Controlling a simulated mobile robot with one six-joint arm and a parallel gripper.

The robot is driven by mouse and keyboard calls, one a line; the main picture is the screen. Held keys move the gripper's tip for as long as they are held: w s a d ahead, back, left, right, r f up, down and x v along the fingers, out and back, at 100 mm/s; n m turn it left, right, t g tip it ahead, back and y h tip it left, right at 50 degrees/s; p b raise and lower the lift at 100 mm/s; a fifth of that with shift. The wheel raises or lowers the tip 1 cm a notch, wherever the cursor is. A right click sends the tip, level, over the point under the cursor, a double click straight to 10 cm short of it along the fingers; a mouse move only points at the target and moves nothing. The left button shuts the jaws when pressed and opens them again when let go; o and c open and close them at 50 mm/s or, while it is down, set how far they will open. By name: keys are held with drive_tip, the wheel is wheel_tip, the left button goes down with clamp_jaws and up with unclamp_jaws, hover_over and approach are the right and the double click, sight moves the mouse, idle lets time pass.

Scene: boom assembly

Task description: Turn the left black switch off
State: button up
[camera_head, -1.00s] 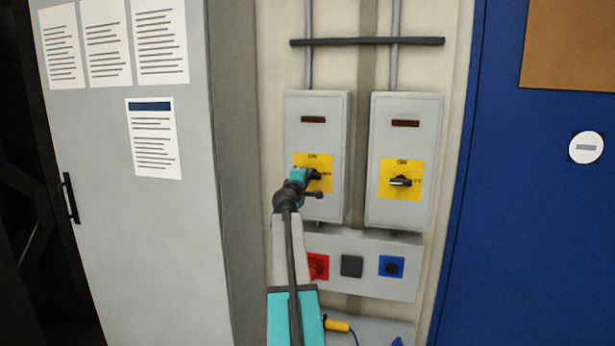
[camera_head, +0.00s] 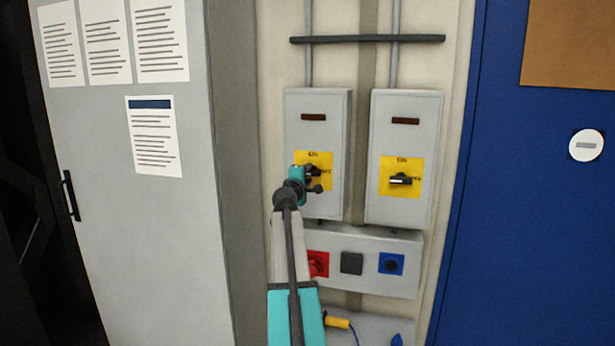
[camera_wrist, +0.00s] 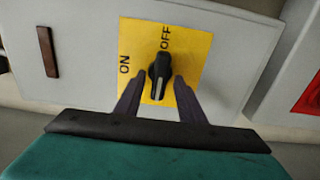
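The left black switch (camera_wrist: 160,72) is a black knob on a yellow plate (camera_wrist: 192,50) on the left grey box (camera_head: 300,120). In the wrist view its handle lines up with the OFF label, its white line at the end away from OFF. The ON label is to the left there. My gripper (camera_wrist: 158,80) is open, with one dark finger on each side of the knob and a visible gap to each. In the head view my gripper (camera_head: 314,179) is at the left box and partly hides the knob and plate.
The right grey box (camera_head: 403,135) carries a similar black switch (camera_head: 401,180) on yellow. Below, a panel has a red knob (camera_head: 319,264), a black square (camera_head: 352,263) and a blue one (camera_head: 391,264). A grey cabinet (camera_head: 120,240) stands left, a blue door (camera_head: 540,240) right.

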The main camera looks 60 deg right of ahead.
drive_tip(key=shift+a, duration=0.1)
drive_tip(key=b+v, duration=0.3)
drive_tip(key=v, duration=1)
drive_tip(key=shift+a, duration=0.3)
idle(0.8)
